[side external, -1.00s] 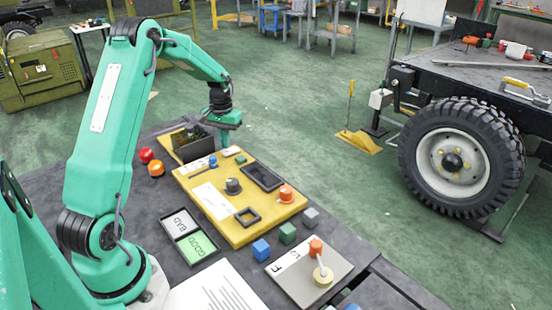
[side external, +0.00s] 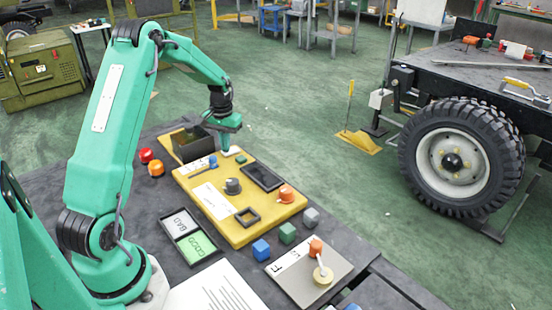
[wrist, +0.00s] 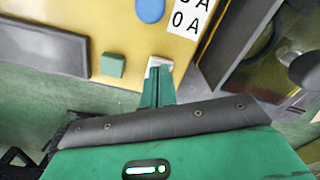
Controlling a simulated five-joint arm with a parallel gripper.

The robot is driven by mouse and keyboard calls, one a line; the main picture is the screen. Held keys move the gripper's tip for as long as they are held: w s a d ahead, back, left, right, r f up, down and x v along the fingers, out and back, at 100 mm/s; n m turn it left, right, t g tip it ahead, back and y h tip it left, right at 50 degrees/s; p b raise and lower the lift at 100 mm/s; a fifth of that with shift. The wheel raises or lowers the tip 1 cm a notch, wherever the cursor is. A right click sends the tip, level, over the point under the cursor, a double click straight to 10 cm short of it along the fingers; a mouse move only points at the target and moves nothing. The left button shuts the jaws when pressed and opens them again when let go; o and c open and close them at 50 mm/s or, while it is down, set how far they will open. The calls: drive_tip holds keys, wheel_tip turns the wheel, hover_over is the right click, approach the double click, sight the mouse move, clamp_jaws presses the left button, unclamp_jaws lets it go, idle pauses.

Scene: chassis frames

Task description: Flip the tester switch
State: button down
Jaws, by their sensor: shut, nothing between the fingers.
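The yellow tester panel (side external: 222,222) lies on the dark table. At its far end are a small white block (wrist: 160,63), a green square block (wrist: 113,65) and a round blue part (wrist: 150,10). I cannot tell for sure which is the switch; the white block is a likely one. My gripper (wrist: 157,92) is shut and empty, its fingertips at the white block's near edge in the wrist view. Touching or just above, I cannot tell. In the side view my gripper (side external: 225,149) points down over the panel's far edge and partly hides the white block.
An open dark box (side external: 190,146) stands close left of my gripper, on the panel's far side. A dark rectangular part (side external: 262,178) lies on the panel to the right. Red and orange knobs (side external: 156,168) are at the left. Several small cubes (side external: 287,233) sit in front.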

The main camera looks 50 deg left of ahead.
drive_tip(key=shift+f, duration=0.4)
idle(0.3)
drive_tip(key=shift+r, duration=3.55)
drive_tip(key=s+d+r+m+t, duration=0.1)
drive_tip(key=s+d+r, duration=0.2)
drive_tip(key=d+r, duration=0.4)
drive_tip(key=s+d+r+m+t, duration=0.1)
drive_tip(key=s+d+r+m, duration=0.15)
drive_tip(key=d+r, duration=0.5)
drive_tip(key=s+d+m+t, duration=0.2)
drive_tip(key=s+d+t, duration=0.1)
drive_tip(key=s+d, duration=1)
drive_tip(key=shift+s+d+f+t, duration=0.15)
drive_tip(key=shift+s+f+t, duration=0.25)
drive_tip(key=shift+s, duration=0.55)
